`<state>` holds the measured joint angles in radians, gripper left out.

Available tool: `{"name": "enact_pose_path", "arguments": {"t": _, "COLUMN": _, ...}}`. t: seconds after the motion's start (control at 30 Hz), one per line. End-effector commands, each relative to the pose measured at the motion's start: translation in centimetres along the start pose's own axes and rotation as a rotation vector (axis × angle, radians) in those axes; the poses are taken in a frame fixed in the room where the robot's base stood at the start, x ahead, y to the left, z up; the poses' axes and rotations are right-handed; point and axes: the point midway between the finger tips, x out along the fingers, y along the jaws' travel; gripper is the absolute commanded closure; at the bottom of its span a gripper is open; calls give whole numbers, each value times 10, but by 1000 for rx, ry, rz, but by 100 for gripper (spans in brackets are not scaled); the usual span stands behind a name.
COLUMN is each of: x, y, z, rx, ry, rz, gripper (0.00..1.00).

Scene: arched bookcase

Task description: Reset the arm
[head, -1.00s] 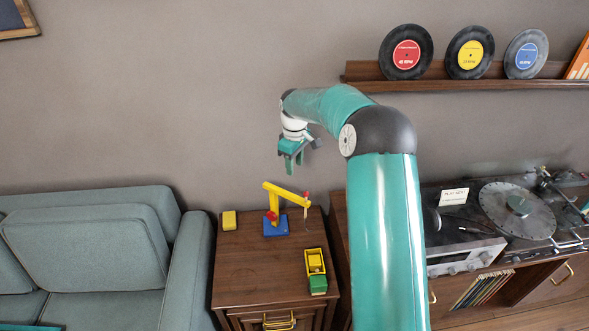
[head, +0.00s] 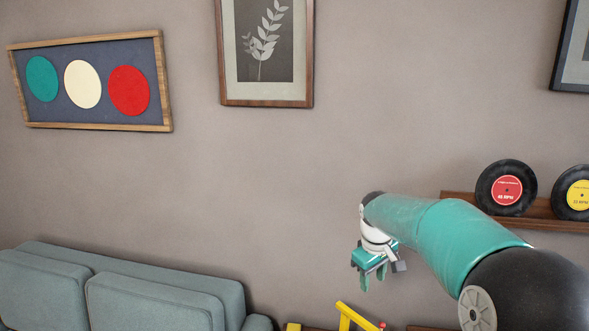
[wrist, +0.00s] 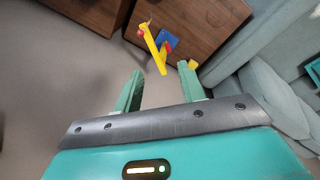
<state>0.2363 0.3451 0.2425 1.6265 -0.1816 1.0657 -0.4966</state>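My gripper (head: 373,277) hangs from my raised teal arm in the right half of the head view, fingers pointing down, in front of the bare wall. In the wrist view my gripper (wrist: 160,88) shows two teal fingers spread apart with nothing between them. Beyond the fingertips is a yellow toy crane (wrist: 156,52) with a blue base, standing on a brown wooden cabinet (wrist: 190,20). Only the crane's yellow top (head: 350,318) shows at the bottom edge of the head view.
A grey-blue sofa (head: 150,300) stands at lower left. A shelf (head: 460,205) with records, a red-labelled one (head: 506,188) and a yellow-labelled one (head: 575,192), is at right behind my arm. Framed pictures (head: 90,82) hang above. The wall space left of my gripper is clear.

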Motion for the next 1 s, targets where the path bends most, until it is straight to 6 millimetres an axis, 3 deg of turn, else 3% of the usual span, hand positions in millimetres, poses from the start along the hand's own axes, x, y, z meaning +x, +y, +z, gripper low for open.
{"name": "enact_pose_path", "arguments": {"t": 0.2, "x": -46, "y": -30, "z": 33, "rx": 81, "ry": 41, "rz": 48, "gripper": 60}}
{"name": "enact_pose_path", "arguments": {"t": 0.5, "x": -89, "y": -73, "z": 84, "rx": 209, "ry": 116, "rz": 87, "gripper": 60}}
{"name": "enact_pose_path", "arguments": {"t": 0.7, "x": -107, "y": -101, "z": 122, "rx": 298, "ry": 174, "rz": 97, "gripper": 60}}
{"name": "enact_pose_path", "arguments": {"t": 1.0, "x": -116, "y": -143, "z": 179, "rx": 435, "ry": 275, "rz": 84, "gripper": 60}}
